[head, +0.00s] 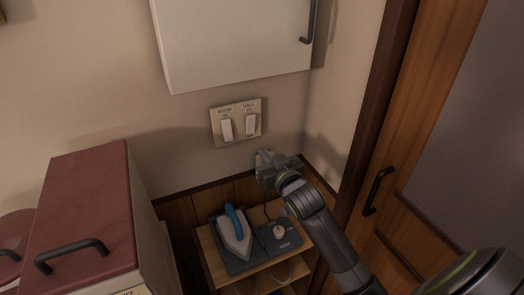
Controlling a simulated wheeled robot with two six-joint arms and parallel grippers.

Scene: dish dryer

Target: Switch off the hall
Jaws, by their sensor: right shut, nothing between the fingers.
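A beige switch plate (236,123) is on the back wall below a white cabinet. It carries two white rocker switches under the labels ROOM and HALL. The hall switch (251,124) is the right one, and the room switch (227,130) is the left one. The small print under the labels is too small to read surely. My right gripper (264,162) is shut and empty, just below and to the right of the plate, apart from both switches in the picture. My left gripper is out of view.
The white wall cabinet (235,40) hangs above the plate. Below is a wooden shelf with an iron (235,233) on a dark base and a small device (279,234). A red-topped box (85,205) stands left. A wooden door (425,120) is at right.

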